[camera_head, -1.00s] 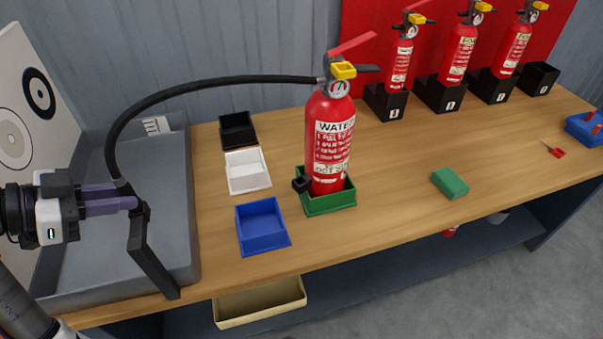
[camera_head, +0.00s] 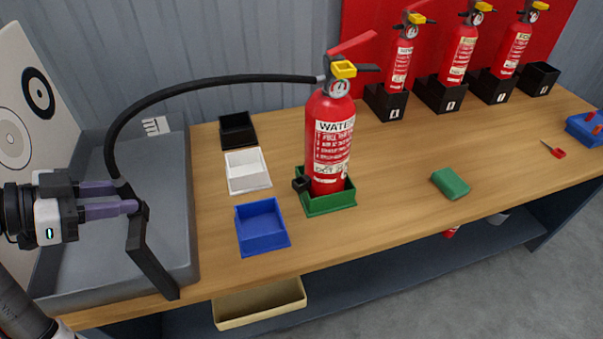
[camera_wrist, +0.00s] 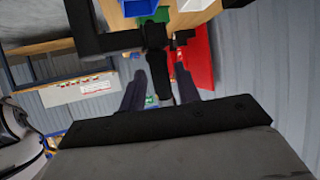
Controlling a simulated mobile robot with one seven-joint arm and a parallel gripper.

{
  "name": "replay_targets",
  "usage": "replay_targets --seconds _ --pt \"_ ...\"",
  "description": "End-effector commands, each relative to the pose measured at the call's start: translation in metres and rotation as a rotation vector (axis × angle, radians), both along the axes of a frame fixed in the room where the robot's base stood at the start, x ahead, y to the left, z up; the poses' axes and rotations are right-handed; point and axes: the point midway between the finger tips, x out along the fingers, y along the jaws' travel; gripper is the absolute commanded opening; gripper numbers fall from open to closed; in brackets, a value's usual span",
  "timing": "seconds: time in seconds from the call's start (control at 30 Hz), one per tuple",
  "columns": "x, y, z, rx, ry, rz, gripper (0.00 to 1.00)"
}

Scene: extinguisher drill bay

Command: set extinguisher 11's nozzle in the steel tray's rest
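The red WATER extinguisher (camera_head: 330,135) stands upright in a green holder; I cannot read a number 11 on it. Its black hose (camera_head: 210,85) arches left and down to the nozzle end at a black bracket-like rest (camera_head: 150,262) on the grey steel tray (camera_head: 182,235). The nozzle end appears seated in the top of the rest, though the exact contact is unclear. My gripper (camera_head: 132,196) is open beside it, its purple fingers apart. In the wrist view the fingers (camera_wrist: 160,90) stand either side of the nozzle, with the rest (camera_wrist: 95,42) just beyond.
Black, white (camera_head: 247,171) and blue (camera_head: 262,228) bins stand between tray and extinguisher. A green block (camera_head: 450,183) lies to the right. Several extinguishers (camera_head: 459,55) stand in black holders at the back. The table's middle right is mostly clear.

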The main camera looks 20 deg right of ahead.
Motion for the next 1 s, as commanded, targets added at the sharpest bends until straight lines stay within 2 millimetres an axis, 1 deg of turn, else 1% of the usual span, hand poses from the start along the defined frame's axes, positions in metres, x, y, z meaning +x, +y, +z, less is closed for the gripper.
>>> replay_targets --seconds 0.03,0.07,0.1,0.33,0.47,0.57,0.67,1.0 --pt "0.0 0.0 0.0 0.0 0.0 0.0 0.39" --pt "0.0 0.0 0.0 0.0 0.0 0.0 0.43" --pt "0.0 0.0 0.0 0.0 0.0 0.0 0.44" --pt "0.0 0.0 0.0 0.0 0.0 0.0 0.44" --pt "0.0 0.0 0.008 0.002 -0.001 -0.001 0.44" --pt "0.0 0.0 0.023 0.003 -0.003 -0.001 0.44" --pt "0.001 0.0 0.043 0.003 -0.004 -0.002 0.44" --pt "0.0 -0.001 0.12 0.002 -0.003 -0.002 0.44"
